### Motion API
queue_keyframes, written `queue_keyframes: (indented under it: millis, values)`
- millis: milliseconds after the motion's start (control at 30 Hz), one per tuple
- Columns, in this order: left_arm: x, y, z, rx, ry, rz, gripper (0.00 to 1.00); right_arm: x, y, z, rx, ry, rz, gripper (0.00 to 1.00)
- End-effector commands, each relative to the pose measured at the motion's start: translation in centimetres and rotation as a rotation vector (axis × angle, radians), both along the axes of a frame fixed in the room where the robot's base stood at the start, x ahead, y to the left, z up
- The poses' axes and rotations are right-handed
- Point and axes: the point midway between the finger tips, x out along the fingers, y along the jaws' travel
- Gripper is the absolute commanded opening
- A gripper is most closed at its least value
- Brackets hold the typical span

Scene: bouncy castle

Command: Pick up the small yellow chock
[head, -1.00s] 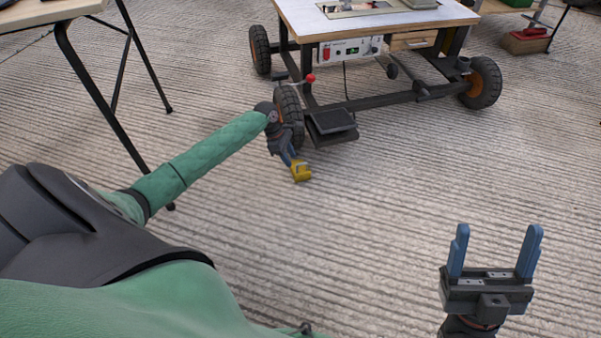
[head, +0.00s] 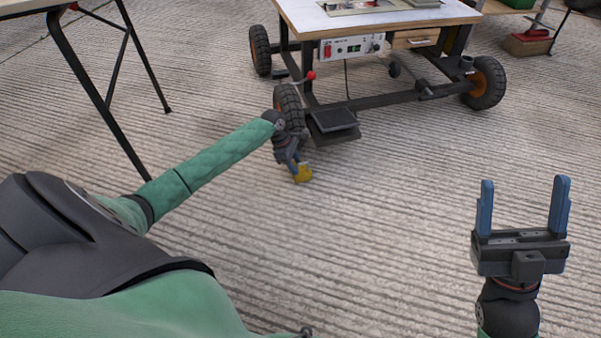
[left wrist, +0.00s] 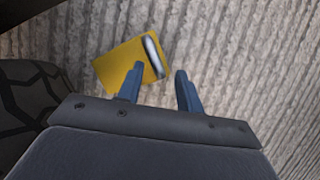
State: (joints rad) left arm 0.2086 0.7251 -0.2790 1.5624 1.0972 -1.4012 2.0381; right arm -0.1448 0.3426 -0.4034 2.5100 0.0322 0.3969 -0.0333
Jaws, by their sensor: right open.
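The small yellow chock (head: 304,174) lies on the ribbed concrete floor near the cart's front left wheel. In the left wrist view the chock (left wrist: 122,62) is a yellow block with a silvery strip along one side. My left gripper (head: 296,168) points down at it, partly hiding it in the head view. In the left wrist view my left fingers (left wrist: 159,69) are apart; the left finger overlaps the chock and the right one is just beside it. Contact cannot be told. My right gripper (head: 522,185) is open and empty, fingers up, at the right.
A wheeled cart (head: 390,102) with a white top stands behind the chock. Its tyre (head: 289,104) and black step (head: 333,119) are close to my left gripper. A table leg (head: 98,95) stands at the left. The floor (head: 390,220) between my grippers is clear.

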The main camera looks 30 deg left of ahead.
Motion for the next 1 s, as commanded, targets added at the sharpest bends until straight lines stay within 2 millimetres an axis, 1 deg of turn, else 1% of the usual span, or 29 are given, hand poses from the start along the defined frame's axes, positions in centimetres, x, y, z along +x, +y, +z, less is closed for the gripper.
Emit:
queue_keyframes:
  millis: [33, 200, 467, 567, 600, 667, 1000]
  values:
    - [0.03, -0.06, -0.30, 0.000, 0.000, 0.000, 0.36, 0.12, 0.05, 0.25, 0.005, -0.012, -0.002, 0.72]
    - [0.06, -0.18, -0.52, 0.000, 0.000, 0.000, 0.36, 0.34, 0.13, 1.11, 0.014, -0.035, -0.008, 0.72]
    - [0.06, -0.21, -0.52, 0.000, 0.000, 0.000, 0.36, 0.34, 0.15, 1.14, 0.015, -0.035, -0.008, 0.72]
    - [0.06, -0.21, -0.52, 0.000, 0.000, 0.000, 0.18, 0.34, 0.15, 1.07, 0.015, -0.033, -0.008, 0.72]
    - [0.06, -0.21, -0.52, 0.000, 0.000, 0.000, 0.11, 0.33, 0.14, 1.06, 0.013, -0.032, -0.008, 0.72]
    - [0.06, -0.21, -0.52, 0.000, 0.000, 0.000, 0.00, 0.33, 0.14, 1.05, 0.013, -0.032, -0.008, 0.72]
    - [0.08, -0.20, -0.47, 0.000, -0.001, 0.000, 0.00, 0.34, 0.15, 1.07, 0.013, -0.033, -0.007, 0.72]
